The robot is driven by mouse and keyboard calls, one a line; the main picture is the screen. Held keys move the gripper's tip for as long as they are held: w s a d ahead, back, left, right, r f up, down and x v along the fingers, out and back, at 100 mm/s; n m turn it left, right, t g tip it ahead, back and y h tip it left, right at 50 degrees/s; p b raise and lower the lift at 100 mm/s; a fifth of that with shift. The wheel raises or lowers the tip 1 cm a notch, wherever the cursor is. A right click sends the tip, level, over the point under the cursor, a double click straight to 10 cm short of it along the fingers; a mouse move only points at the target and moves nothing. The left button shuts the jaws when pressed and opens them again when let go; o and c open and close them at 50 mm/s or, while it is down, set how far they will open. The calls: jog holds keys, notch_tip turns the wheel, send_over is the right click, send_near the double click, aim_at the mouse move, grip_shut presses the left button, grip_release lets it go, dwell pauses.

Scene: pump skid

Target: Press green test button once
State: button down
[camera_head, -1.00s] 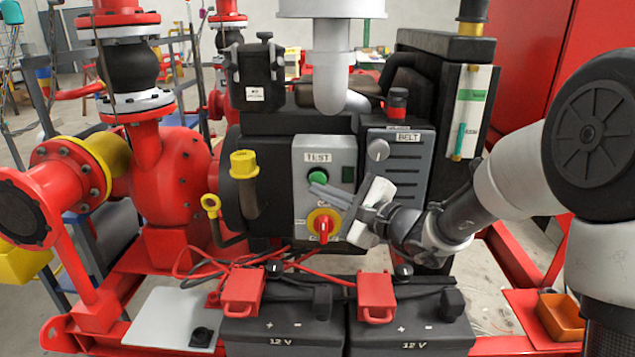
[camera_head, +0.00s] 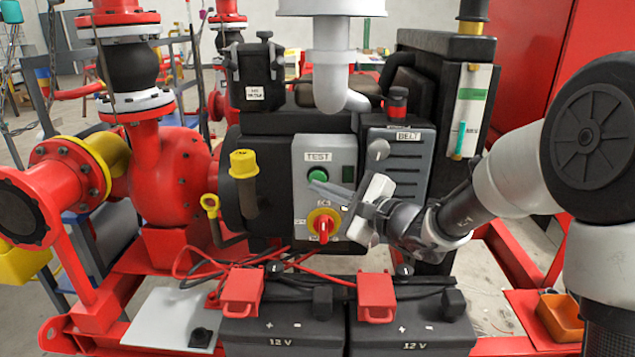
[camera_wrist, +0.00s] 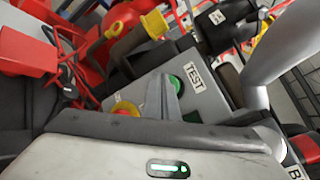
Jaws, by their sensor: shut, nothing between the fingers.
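The green test button (camera_head: 317,175) sits on a grey control box (camera_head: 302,201) under a TEST label, and it also shows in the wrist view (camera_wrist: 175,84). A red and yellow rotary switch (camera_head: 323,226) is below it. My gripper (camera_head: 314,186) is shut and empty. Its fingertips are just below the green button in the head view. In the wrist view the fingers (camera_wrist: 163,84) reach up beside the button and cover part of its edge. I cannot tell whether they touch it.
A dark window (camera_head: 348,174) is right of the button. The grey BELT guard (camera_head: 397,165) stands to the right. A yellow-capped pipe (camera_head: 244,164) is to the left. A white pipe (camera_head: 331,70) hangs above, and two 12 V batteries (camera_head: 285,328) sit below.

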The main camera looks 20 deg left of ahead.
jog(key=shift+w+a, duration=0.15)
jog(key=shift+w, duration=0.45)
dwell(0.6)
jog(key=shift+s, duration=0.1)
jog(key=shift+s+d+b, duration=0.25)
jog(key=shift+s+b, duration=0.45)
jog(key=shift+s, duration=0.2)
jog(key=shift+s+d+b, duration=0.2)
jog(key=shift+s+b, duration=0.15)
jog(key=shift+s, duration=0.45)
jog(key=shift+s+d+b, duration=0.2)
jog(key=shift+s+b, duration=0.15)
jog(key=shift+s, duration=0.5)
jog(key=shift+s+d+b, duration=0.2)
jog(key=shift+s+b, duration=0.15)
jog(key=shift+s, duration=0.45)
